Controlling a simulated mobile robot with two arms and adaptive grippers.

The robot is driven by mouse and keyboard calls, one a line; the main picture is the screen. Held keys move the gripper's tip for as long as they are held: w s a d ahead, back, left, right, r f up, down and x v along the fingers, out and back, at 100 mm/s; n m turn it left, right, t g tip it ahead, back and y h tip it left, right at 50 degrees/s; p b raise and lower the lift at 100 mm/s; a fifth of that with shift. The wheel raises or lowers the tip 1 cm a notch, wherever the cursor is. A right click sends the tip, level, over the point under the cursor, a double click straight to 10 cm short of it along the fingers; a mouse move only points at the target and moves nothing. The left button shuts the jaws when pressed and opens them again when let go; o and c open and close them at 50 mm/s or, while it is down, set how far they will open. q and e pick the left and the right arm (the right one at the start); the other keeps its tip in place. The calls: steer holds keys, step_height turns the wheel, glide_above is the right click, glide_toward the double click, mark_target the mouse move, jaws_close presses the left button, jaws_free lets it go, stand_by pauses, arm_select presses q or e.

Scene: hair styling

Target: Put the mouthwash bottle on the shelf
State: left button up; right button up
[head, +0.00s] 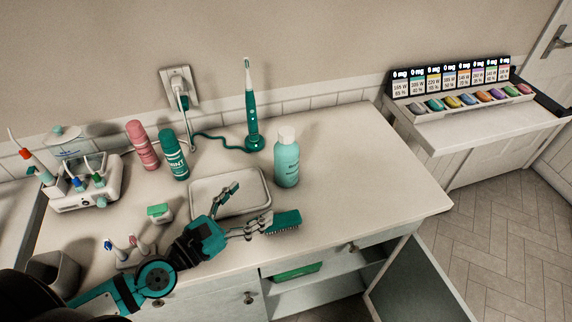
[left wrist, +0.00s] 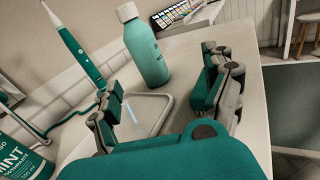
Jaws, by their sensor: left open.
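The mouthwash bottle (head: 287,162) is teal with a white cap. It stands upright on the counter, right of a shallow white tray. In the left wrist view the bottle (left wrist: 148,52) stands beyond the fingers, near the middle. My left gripper (head: 256,206) is open and empty over the front of the tray, left of and nearer than the bottle, not touching it. Its spread fingers also show in the left wrist view (left wrist: 166,100). The shelf (head: 345,264) is inside the open cabinet under the counter, partly hidden by the countertop. My right gripper is not in view.
The white tray (head: 203,207) lies under my left gripper. A toothbrush on its charger (head: 252,115), a mint tube (head: 173,158) and a pink tube (head: 142,147) stand behind. The cabinet door (head: 415,283) hangs open. The counter right of the bottle is clear.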

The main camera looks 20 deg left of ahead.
mark_target(279, 166)
arm_select(q)
steer(key=shift+s+a+f+n+t+y, duration=0.1)
steer(key=shift+s+a+n+t+y, duration=0.1)
steer(key=shift+a+n+y, duration=0.25)
steer(key=shift+s+a+f+n+t+y, duration=0.15)
steer(key=shift+a+n, duration=0.1)
steer(key=shift+a, duration=0.3)
steer(key=shift+a+r+n, duration=0.15)
steer(key=shift+a+n, duration=0.15)
steer(key=shift+a, duration=0.05)
steer(key=p+x, duration=0.1)
steer(key=x, duration=0.1)
steer(key=p+x, duration=0.1)
steer(key=shift+w+r+p, duration=0.3)
steer(key=shift+w+r, duration=0.1)
steer(key=p+x, duration=0.1)
steer(key=x, duration=0.4)
steer(key=p+x, duration=0.1)
steer(key=x, duration=0.1)
steer(key=shift+w+d+f+p, duration=0.1)
steer(key=shift+w+f+p, duration=0.25)
steer(key=x, duration=0.1)
steer(key=p+x, duration=0.1)
steer(key=x, duration=0.3)
steer(key=shift+w+d+p, duration=0.1)
steer(key=shift+d+p, duration=0.25)
steer(key=shift+w+d, duration=0.1)
steer(key=shift+w, duration=0.15)
steer(key=shift+s, duration=0.1)
steer(key=shift+c, duration=0.4)
